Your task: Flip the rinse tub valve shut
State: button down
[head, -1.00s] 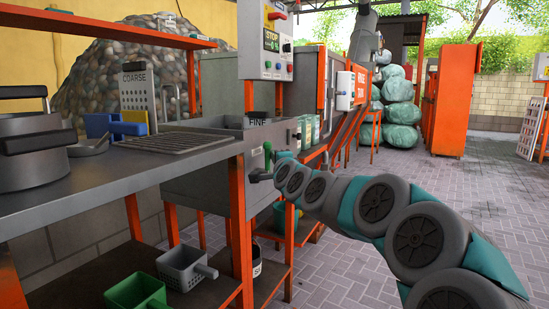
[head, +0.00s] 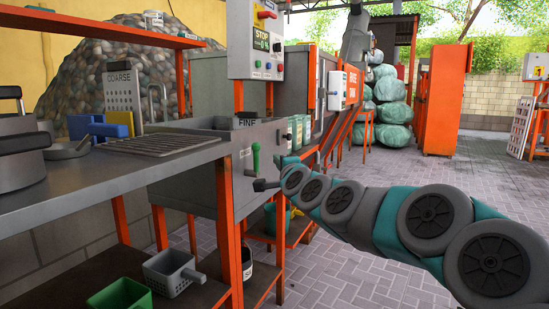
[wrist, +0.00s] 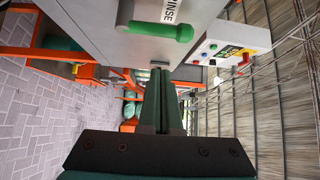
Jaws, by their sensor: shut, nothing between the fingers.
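The rinse tub valve has a green handle (head: 256,158) on the front of the grey tub (head: 213,182). The handle stands upright, its grip pointing up from a grey pivot. In the wrist view the green handle (wrist: 160,30) lies across the top, beside a white RINSE label (wrist: 171,10).
A control box (head: 259,40) with buttons is mounted above the tub. A grey counter (head: 90,185) with a drain rack (head: 160,143) is at left. A grey basket (head: 172,272) and a green bin (head: 121,294) are below. The paved floor at right is open.

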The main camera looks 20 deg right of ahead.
jog(key=shift+s+a, duration=0.15)
jog(key=shift+s, duration=1.3)
